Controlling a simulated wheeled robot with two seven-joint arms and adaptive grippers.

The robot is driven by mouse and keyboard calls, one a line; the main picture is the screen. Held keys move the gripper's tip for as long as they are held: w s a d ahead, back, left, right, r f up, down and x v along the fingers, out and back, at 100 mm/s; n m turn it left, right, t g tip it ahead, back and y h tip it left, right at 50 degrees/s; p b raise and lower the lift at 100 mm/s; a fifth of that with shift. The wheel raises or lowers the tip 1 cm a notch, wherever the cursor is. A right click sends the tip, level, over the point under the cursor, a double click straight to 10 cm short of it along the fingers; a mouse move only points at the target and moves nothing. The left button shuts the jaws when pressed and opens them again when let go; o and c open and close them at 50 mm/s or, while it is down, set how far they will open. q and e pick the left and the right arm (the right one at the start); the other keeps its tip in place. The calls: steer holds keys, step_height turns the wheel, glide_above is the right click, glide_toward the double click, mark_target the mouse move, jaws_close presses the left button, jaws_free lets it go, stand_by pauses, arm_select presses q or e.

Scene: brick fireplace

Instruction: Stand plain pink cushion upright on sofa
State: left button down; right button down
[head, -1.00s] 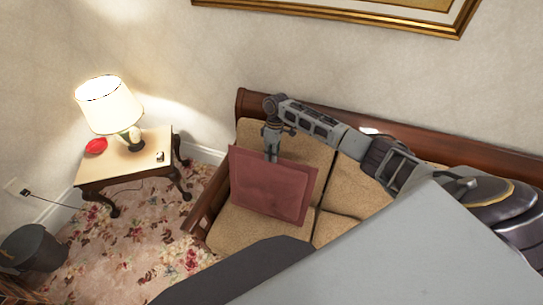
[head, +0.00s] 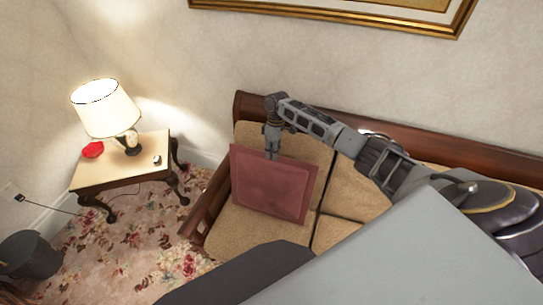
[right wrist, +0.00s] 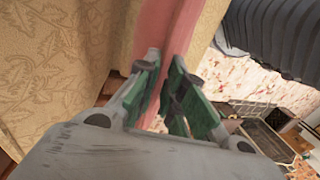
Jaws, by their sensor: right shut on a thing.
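The plain pink cushion (head: 268,188) is on the left end of the sofa (head: 245,229), tilted up with its broad face toward me, in front of the tan back cushion. My right gripper (head: 271,155) is at the cushion's top edge, fingers pointing down. In the right wrist view the green-padded fingers (right wrist: 172,95) are closed on the pink edge (right wrist: 178,45). The cushion's lower edge appears at the sofa seat, but I cannot tell how firmly it rests there. My left gripper is not in view.
A side table (head: 120,170) with a lit lamp (head: 106,108) and a red object (head: 92,149) stands left of the sofa. A dark bin (head: 28,254) is at the lower left. The sofa's wooden arm (head: 207,213) is close beside the cushion. Floral carpet lies between.

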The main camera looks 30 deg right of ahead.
steer(key=shift+w+d+f+b, duration=0.15)
steer(key=shift+w+d+b, duration=0.4)
steer(key=shift+w+d, duration=0.2)
steer(key=c, duration=1.4)
jaws_free()
steer(key=shift+c, duration=0.2)
steer(key=shift+s, duration=0.1)
